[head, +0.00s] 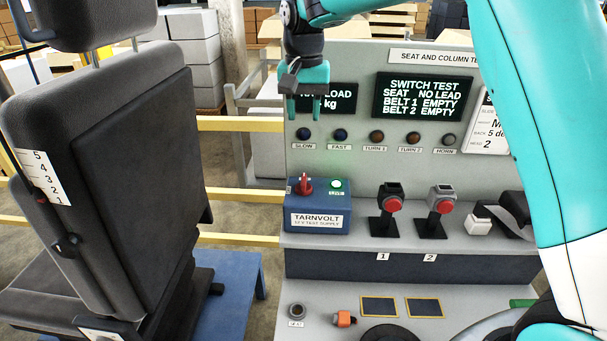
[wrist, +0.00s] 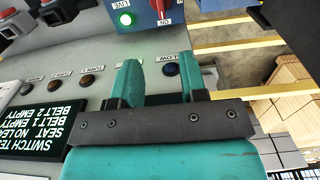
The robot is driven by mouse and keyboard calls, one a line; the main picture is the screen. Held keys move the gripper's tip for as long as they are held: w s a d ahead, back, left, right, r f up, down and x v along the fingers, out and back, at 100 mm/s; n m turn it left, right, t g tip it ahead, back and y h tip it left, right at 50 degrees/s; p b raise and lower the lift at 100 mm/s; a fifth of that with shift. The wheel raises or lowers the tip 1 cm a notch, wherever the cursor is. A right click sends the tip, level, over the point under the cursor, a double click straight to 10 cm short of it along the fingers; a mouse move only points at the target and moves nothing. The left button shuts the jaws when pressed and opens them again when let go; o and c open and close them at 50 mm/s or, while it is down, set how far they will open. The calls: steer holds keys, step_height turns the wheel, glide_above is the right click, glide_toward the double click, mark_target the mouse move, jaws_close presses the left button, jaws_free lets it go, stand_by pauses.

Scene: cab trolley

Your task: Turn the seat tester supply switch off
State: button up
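The seat tester supply is a blue box (head: 318,221) labelled TARNVOLT, standing on the console ledge. Its red rotary switch (head: 304,187) is on the top left, and a green lamp (head: 337,184) beside it is lit. In the wrist view the red switch (wrist: 161,7) is cut by the top edge, with its handle towards a mark that reads ON; the lit lamp (wrist: 124,18) is marked LIVE. My gripper (head: 304,112) points down above and behind the box, in front of the console's back panel. Its teal fingers (wrist: 163,72) are apart with nothing between them.
The display (head: 423,97) reads SEAT NO LEAD, BELT 1 EMPTY, BELT 2 EMPTY. A row of indicator lamps (head: 376,138) runs below it. Two buckle stands with red buttons (head: 393,204) are right of the box. A dark seat (head: 130,170) stands at left. Space above the box looks clear.

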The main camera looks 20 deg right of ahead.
mark_target(303, 179)
step_height(303, 179, down, 17)
steer(key=p, duration=0.5)
steer(key=shift+w+f, duration=0.1)
steer(key=shift+c, duration=0.4)
jaws_close()
